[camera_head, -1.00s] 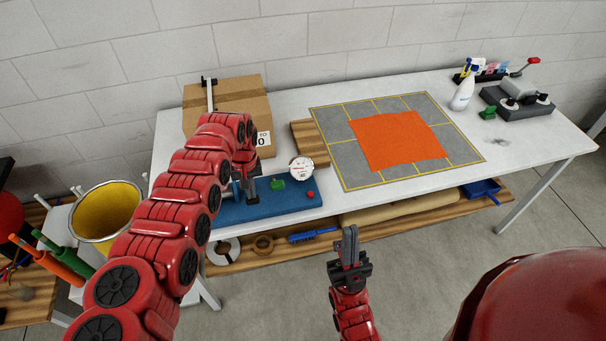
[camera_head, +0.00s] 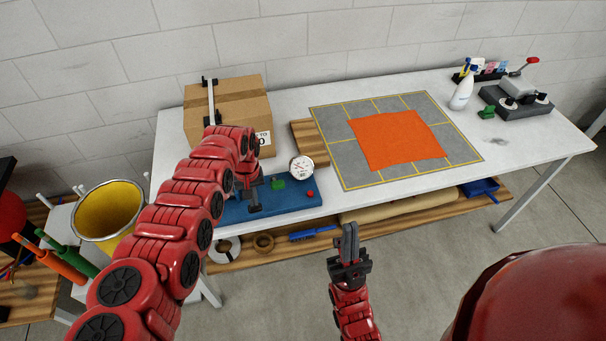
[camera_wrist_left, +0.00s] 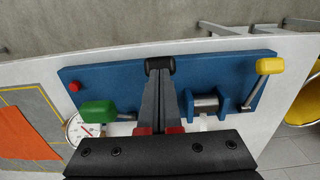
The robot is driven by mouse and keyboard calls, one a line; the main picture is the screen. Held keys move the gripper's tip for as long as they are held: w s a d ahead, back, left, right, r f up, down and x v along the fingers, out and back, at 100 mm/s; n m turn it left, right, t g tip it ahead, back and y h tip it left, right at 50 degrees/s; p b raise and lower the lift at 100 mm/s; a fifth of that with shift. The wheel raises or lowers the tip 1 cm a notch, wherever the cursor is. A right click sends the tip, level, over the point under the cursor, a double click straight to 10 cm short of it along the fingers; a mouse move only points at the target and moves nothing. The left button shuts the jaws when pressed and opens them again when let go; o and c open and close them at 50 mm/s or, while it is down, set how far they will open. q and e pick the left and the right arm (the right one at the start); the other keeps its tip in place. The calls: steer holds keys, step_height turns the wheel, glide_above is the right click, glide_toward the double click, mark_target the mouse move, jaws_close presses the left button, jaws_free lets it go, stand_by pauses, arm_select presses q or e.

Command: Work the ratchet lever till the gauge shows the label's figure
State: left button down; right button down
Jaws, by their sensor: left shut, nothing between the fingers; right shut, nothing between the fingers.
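A blue base (camera_head: 290,200) on the bench carries a white round gauge (camera_head: 301,168), a green handle (camera_head: 278,183) and a red button (camera_head: 309,194); the gauge figures are too small to read. In the left wrist view it also bears a yellow-ended lever (camera_wrist_left: 269,66) at right, and a black grip (camera_wrist_left: 160,66); I cannot tell which is the ratchet lever. My left gripper (camera_wrist_left: 163,82) is shut and empty, its tips at the black grip; contact is unclear. My right gripper (camera_head: 350,232) is shut and empty before the bench. The label (camera_head: 263,138) is partly hidden, showing "TO" and "0".
A cardboard box (camera_head: 245,100) stands behind the base. An orange cloth (camera_head: 397,140) lies on a grey mat (camera_head: 345,165). A spray bottle (camera_head: 461,95) and a grey device (camera_head: 516,103) stand at right. A yellow-lined bucket (camera_head: 108,210) is left of the bench.

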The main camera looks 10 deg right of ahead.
arm_select(q)
steer(key=shift+s+f, duration=0.25)
steer(key=shift+f, duration=0.4)
step_height(320, 180, up, 3)
steer(key=p, duration=0.3)
steer(key=shift+w+r, duration=0.1)
steer(key=shift+w, duration=0.05)
steer(key=shift+r, duration=0.15)
step_height(320, 180, up, 8)
steer(key=shift+f, duration=0.2)
steer(key=shift+b, duration=0.35)
stand_by(0.5)
